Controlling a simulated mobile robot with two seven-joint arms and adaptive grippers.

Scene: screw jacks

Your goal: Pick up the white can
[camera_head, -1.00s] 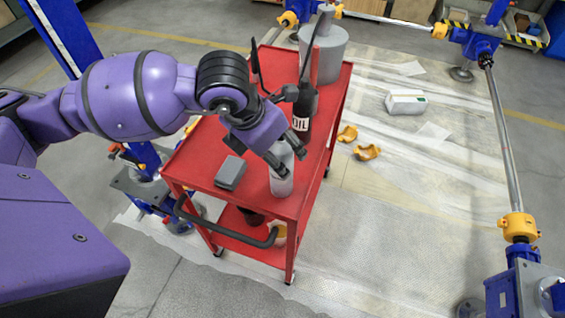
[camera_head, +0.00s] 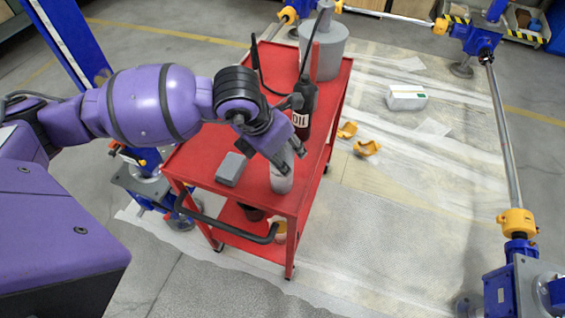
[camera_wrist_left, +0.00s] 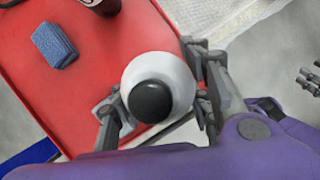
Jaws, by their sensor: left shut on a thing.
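The white can (camera_head: 281,179) stands upright at the front right corner of the red cart's top. In the left wrist view the can (camera_wrist_left: 176,68) shows from above, with a round black cap (camera_wrist_left: 152,101). My left gripper (camera_head: 287,160) reaches down over it from the left. In the left wrist view its fingers (camera_wrist_left: 155,108) lie on both sides of the can and are shut on it. The can's upper part is partly hidden by the fingers in the head view. A grey jointed part at the wrist view's right edge looks like my right gripper (camera_wrist_left: 310,78).
Yellow pieces (camera_head: 366,148) and a white box (camera_head: 406,97) lie on the floor.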

